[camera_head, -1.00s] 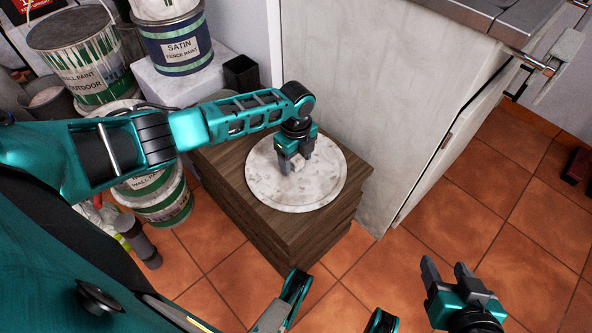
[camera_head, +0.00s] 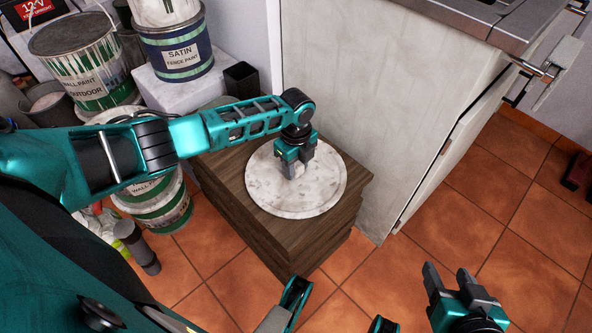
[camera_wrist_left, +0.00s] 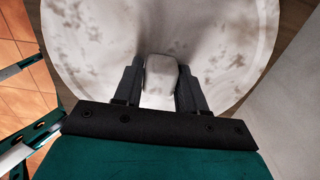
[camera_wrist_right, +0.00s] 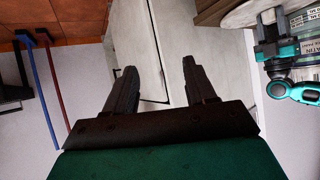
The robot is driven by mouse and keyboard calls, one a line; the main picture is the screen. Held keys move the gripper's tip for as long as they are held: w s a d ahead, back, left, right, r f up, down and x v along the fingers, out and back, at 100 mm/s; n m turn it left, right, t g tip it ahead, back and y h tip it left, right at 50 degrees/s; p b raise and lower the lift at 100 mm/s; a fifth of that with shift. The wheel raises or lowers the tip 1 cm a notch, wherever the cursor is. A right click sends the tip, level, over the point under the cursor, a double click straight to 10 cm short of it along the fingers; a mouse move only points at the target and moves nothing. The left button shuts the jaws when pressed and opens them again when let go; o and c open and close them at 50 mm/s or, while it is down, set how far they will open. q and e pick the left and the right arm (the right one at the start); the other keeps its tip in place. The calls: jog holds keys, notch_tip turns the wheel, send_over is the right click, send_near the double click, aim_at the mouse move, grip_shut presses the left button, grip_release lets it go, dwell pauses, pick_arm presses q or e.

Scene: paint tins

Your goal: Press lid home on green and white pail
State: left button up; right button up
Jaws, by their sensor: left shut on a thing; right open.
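A round, white, stained lid (camera_head: 305,195) lies flat over the top of the brown wooden cabinet (camera_head: 235,185); I cannot tell whether it touches. My left gripper (camera_head: 295,172) points down and is shut on the lid's pale knob (camera_wrist_left: 161,75), which shows between the fingers in the left wrist view. A green and white pail (camera_head: 165,213) stands at the left, partly hidden behind my left arm. Another green and white pail (camera_head: 85,65), marked wall paint outdoor, stands at the upper left. My right gripper (camera_head: 448,275) is open and empty over the tiled floor.
A tall pale cabinet (camera_head: 365,90) stands right behind the wooden one.

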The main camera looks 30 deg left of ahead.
aim_at(296, 164)
jog(key=shift+s, duration=0.1)
pick_arm(q)
jog(key=shift+r+p, duration=0.3)
jog(key=shift+r, duration=0.3)
notch_tip(296, 164, up, 19)
jog(key=p, duration=0.7)
pick_arm(e)
jog(key=shift+s+d+r, duration=0.1)
jog(key=shift+d+r, duration=0.15)
jog(key=shift+r, duration=0.55)
jog(key=shift+s+d+r, duration=0.1)
jog(key=shift+d+r, duration=0.2)
jog(key=shift+r, duration=0.45)
jog(key=shift+s+d+r, duration=0.1)
jog(key=shift+d+r, duration=0.15)
jog(key=shift+r, duration=0.55)
